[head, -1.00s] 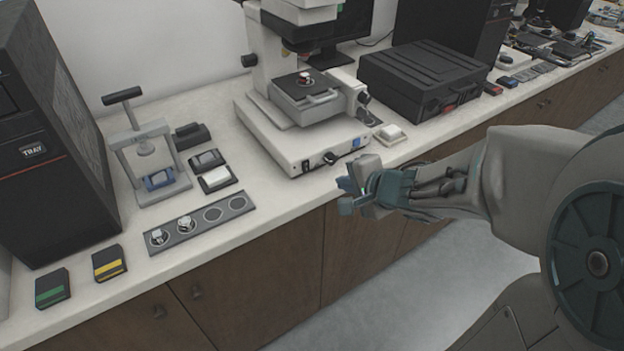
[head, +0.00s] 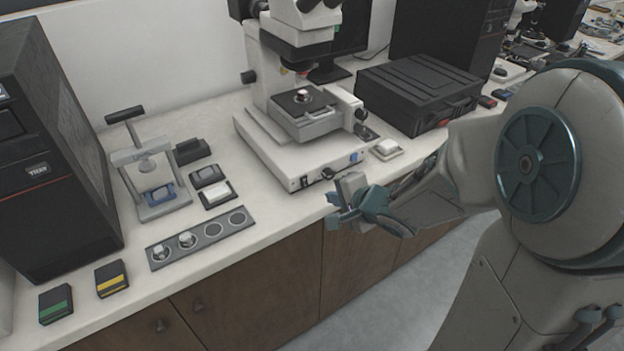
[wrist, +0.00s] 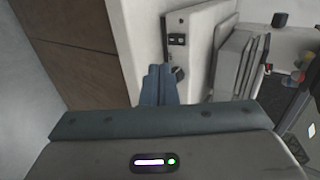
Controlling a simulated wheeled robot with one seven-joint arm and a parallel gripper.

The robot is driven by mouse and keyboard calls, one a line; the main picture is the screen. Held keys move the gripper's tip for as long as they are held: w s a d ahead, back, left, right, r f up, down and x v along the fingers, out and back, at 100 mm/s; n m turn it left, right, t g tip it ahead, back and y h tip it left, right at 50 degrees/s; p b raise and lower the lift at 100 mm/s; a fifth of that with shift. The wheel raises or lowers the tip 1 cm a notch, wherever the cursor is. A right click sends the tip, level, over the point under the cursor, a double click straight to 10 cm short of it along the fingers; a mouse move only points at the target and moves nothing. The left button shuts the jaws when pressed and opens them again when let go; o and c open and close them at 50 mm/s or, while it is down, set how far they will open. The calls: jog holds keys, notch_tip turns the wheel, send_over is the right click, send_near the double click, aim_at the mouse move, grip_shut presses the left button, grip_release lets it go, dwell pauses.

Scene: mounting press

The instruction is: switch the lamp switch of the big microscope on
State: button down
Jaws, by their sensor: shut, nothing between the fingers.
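The big microscope (head: 290,150) stands on the bench, with a white base and a sample stage. Its front panel carries a small black rocker switch (head: 304,183), a black round knob (head: 327,173) and a blue part at the right. In the wrist view the dark switch (wrist: 177,39) shows on the panel beyond my fingertips, with the knob (wrist: 178,72) nearer to them. My gripper (head: 332,210) is shut and empty, in front of the bench edge below and right of the switch, apart from it. Its closed blue fingers (wrist: 160,68) point toward the panel. The switch's position is too small to tell.
A black case (head: 420,90) and a small white-topped pad (head: 386,149) lie right of the microscope. A slotted grey strip (head: 200,237), small press (head: 150,170) and dark tower (head: 50,150) stand left.

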jog(key=shift+w+p, duration=0.5)
jog(key=shift+p, duration=1)
jog(key=b, duration=0.1)
send_near(305, 186)
jog(key=x, duration=0.5)
jog(key=shift+s+f, duration=0.1)
jog(key=shift+f, duration=0.25)
jog(key=shift+w+a+f, duration=0.1)
jog(key=shift+w+a, duration=0.2)
jog(key=shift+w, duration=0.25)
